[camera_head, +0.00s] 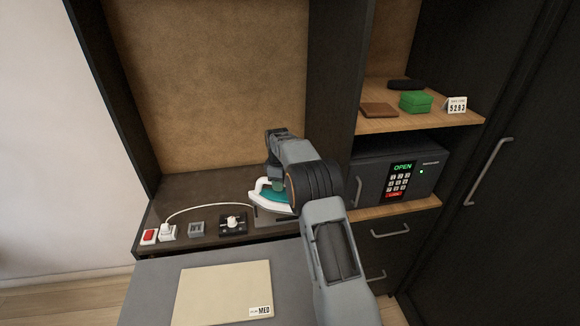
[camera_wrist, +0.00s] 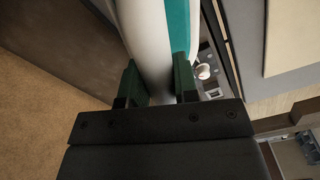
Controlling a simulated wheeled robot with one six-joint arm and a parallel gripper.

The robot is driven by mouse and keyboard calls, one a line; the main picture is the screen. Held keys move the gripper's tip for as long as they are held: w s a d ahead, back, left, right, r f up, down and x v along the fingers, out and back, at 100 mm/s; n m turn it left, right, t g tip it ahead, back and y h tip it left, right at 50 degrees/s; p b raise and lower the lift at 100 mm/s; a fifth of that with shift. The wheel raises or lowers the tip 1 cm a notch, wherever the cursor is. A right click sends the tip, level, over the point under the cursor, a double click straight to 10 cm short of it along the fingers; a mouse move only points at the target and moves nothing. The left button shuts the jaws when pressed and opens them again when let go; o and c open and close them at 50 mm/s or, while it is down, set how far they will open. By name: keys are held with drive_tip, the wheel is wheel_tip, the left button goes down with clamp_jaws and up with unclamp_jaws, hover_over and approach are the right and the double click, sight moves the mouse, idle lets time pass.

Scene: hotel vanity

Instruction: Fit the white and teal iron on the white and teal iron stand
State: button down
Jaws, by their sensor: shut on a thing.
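The white and teal iron (camera_head: 270,195) is above the dark vanity counter, in front of the tan back panel. My gripper (camera_wrist: 160,80) is shut on the iron, whose white and teal body (camera_wrist: 150,35) fills the space between the green fingers in the wrist view. In the head view my arm covers the gripper's fingers and part of the iron. A flat grey shape (camera_head: 268,217) shows just below the iron, perhaps part of the stand; most of it is hidden behind my arm. I cannot tell whether the iron touches it.
A white cord curves from a white plug (camera_head: 167,231) by a red switch (camera_head: 149,236). A grey block (camera_head: 196,228) and a black dial box (camera_head: 232,223) stand on the counter. A folder (camera_head: 225,290) lies on the grey board in front. The safe (camera_head: 395,175) is at right.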

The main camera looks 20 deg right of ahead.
drive_tip(key=w+d+r+n+p, duration=0.1)
drive_tip(key=w+d+r+n, duration=0.1)
drive_tip(key=w+d+n, duration=0.1)
drive_tip(key=shift+w+d+n, duration=0.35)
drive_tip(key=shift+d+n, duration=0.45)
drive_tip(key=shift+d, duration=0.55)
drive_tip(key=shift+f, duration=0.15)
wheel_tip(320, 180, down, 7)
drive_tip(key=b, duration=0.3)
drive_tip(key=shift+s+f+b, duration=0.1)
drive_tip(key=shift+f+b, duration=0.45)
drive_tip(key=shift+f, duration=0.85)
idle(2.6)
drive_tip(key=c, duration=0.8)
unclamp_jaws()
wheel_tip(320, 180, up, 14)
drive_tip(key=shift+f+p, duration=0.15)
drive_tip(key=shift+p, duration=0.6)
